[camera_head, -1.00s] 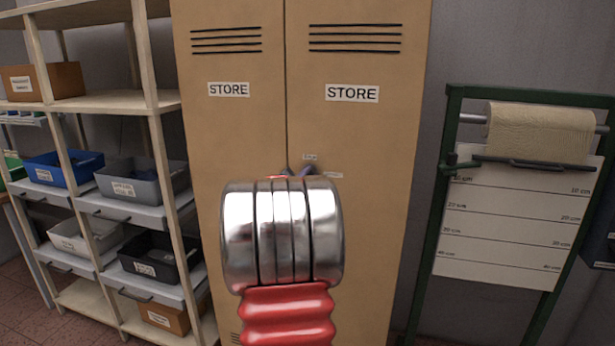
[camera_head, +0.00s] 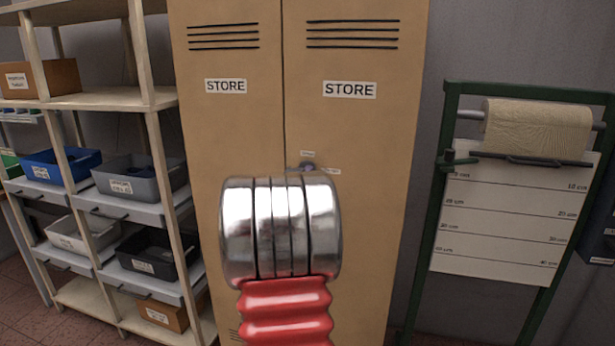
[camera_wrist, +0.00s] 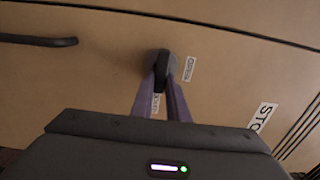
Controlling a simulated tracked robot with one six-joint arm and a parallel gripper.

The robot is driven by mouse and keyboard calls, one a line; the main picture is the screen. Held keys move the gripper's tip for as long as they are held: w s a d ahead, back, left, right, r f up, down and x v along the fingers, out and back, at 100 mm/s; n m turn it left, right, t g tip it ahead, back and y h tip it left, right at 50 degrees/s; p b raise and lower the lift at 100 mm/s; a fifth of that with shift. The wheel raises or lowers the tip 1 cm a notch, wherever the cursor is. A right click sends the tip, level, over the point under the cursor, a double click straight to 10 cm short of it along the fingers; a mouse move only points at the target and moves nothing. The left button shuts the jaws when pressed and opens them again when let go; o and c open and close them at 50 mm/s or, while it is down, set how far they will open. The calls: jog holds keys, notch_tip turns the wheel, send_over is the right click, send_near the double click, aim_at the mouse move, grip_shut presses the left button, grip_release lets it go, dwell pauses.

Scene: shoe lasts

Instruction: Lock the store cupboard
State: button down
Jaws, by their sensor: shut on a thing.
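The store cupboard (camera_head: 385,210) is tan, with two tall doors and STORE labels, and both doors look closed. In the wrist view its door (camera_wrist: 110,80) fills the picture. A dark round lock knob (camera_wrist: 162,58) sits on the door between two small labels, whose words I cannot read. My gripper (camera_wrist: 163,85) has its two purple fingers shut on the knob. In the head view my silver and red arm covers most of the gripper and the knob. A dark bar handle (camera_wrist: 38,40) is on the door at the left of the wrist view.
Wooden shelving (camera_head: 150,100) with several bins stands close on the left. A green frame (camera_head: 447,200) with a paper roll (camera_head: 537,128) and a measuring sheet stands on the right. Grey wall shows between it and the cupboard.

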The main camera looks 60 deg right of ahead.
jog(key=shift+f, duration=0.25)
jog(key=c, duration=2.1)
grip_release()
jog(key=o, duration=0.4)
jog(key=shift+r, duration=0.15)
jog(key=a, duration=0.4)
jog(key=s+a, duration=0.1)
jog(key=a, duration=0.4)
jog(key=s+a, duration=0.1)
jog(key=a, duration=0.3)
jog(key=shift+s+a, duration=0.1)
jog(key=shift+a, duration=0.25)
